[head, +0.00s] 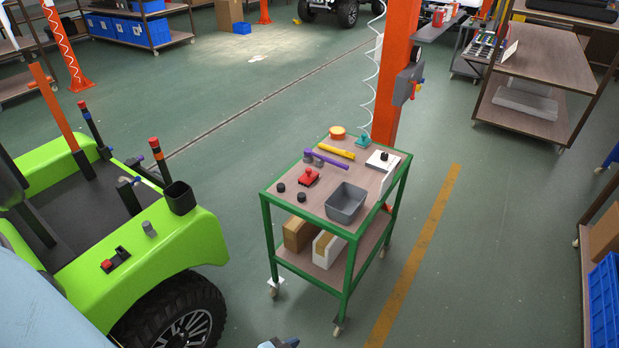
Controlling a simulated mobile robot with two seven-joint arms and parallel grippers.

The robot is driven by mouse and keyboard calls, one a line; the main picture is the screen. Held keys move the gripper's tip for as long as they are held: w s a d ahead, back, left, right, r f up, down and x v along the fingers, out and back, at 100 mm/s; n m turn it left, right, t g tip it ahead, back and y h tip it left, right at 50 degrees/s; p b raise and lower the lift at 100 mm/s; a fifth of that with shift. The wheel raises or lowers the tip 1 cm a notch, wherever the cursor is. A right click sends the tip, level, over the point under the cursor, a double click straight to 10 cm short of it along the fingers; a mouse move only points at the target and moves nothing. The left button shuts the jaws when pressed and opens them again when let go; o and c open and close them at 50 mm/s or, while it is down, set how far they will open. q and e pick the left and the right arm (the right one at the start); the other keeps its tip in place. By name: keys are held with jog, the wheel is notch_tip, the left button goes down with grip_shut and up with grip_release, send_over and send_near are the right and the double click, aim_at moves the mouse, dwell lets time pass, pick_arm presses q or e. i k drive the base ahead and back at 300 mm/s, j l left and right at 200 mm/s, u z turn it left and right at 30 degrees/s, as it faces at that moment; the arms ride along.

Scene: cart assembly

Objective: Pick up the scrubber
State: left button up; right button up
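Several small items lie on the top shelf of the green-framed cart (318,202). I cannot tell for sure which is the scrubber. A small teal piece (360,142) lies at the far corner, beside a round orange piece (338,132). A red piece (309,177) lies near the left side, by a purple tool (327,159) and a yellow cylinder (337,152). No gripper is clearly seen. A small pale and dark part, perhaps mine, shows at the bottom edge, left of the cart, apart from the cart top.
A grey bin (346,203) and a white box (382,160) are on the cart top, boxes on its lower shelf. A green vehicle (170,245) stands to the left. An orange post (392,75) rises behind the cart. The floor right of the cart is clear.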

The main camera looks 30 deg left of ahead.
aim_at(310, 177)
jog(key=u, duration=3.5)
jog(key=z, duration=2.45)
jog(key=i+l+z, duration=0.15)
jog(key=i, duration=0.35)
jog(key=i+l+z, duration=0.1)
jog(key=i, duration=0.4)
jog(key=i+l+z, duration=0.15)
jog(key=i, duration=0.4)
jog(key=l, duration=0.1)
